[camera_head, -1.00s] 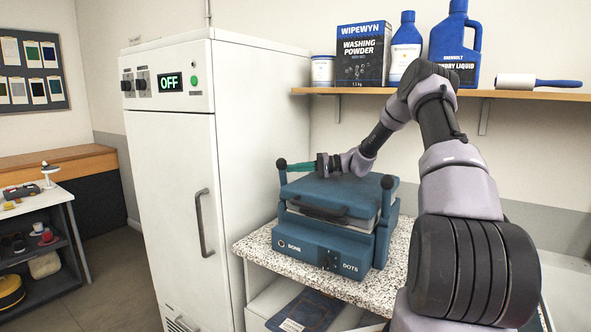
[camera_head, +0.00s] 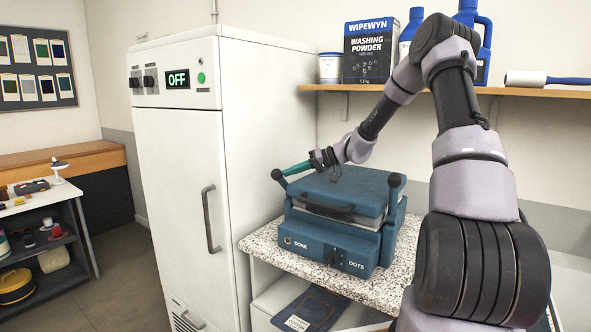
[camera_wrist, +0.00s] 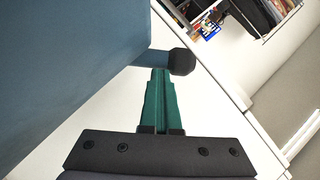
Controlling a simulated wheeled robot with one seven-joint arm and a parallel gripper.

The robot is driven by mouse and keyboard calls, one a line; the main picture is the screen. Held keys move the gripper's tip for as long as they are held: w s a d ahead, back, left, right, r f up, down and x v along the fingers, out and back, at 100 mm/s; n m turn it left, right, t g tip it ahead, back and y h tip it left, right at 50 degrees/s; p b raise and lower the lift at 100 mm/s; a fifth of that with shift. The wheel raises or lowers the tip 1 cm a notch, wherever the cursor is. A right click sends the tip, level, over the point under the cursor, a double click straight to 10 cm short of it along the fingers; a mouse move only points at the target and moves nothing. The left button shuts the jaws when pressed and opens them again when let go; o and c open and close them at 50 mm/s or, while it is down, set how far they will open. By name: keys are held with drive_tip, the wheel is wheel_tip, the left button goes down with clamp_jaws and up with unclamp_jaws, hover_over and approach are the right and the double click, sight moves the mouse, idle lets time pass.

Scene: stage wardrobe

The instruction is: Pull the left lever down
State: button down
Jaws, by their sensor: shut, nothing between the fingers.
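A blue press-like machine (camera_head: 330,240) stands on a speckled counter. Its left lever ends in a dark round knob (camera_head: 277,174) at the machine's left side. The right lever's dark knob (camera_head: 394,180) stands at the right side. My gripper (camera_head: 286,171) has green fingers, shut and empty, reaching over the machine's lid to the left knob. In the wrist view the shut fingertips (camera_wrist: 160,72) lie right beside the dark knob (camera_wrist: 181,62) and seem to overlap its lever arm; I cannot tell if they touch.
A tall white cabinet (camera_head: 185,200) reading OFF stands close to the left of the machine. A wooden shelf (camera_head: 420,90) with a washing powder box (camera_head: 372,55) and bottles hangs above. The speckled counter (camera_head: 265,243) is mostly clear around the machine.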

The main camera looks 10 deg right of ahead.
sight(282, 180)
drive_tip(key=shift+s+a+f+n+h, duration=0.45)
drive_tip(key=shift+s+a+n+h, duration=0.05)
drive_tip(key=shift+s+a, duration=0.1)
drive_tip(key=shift+s+a+f, duration=0.3)
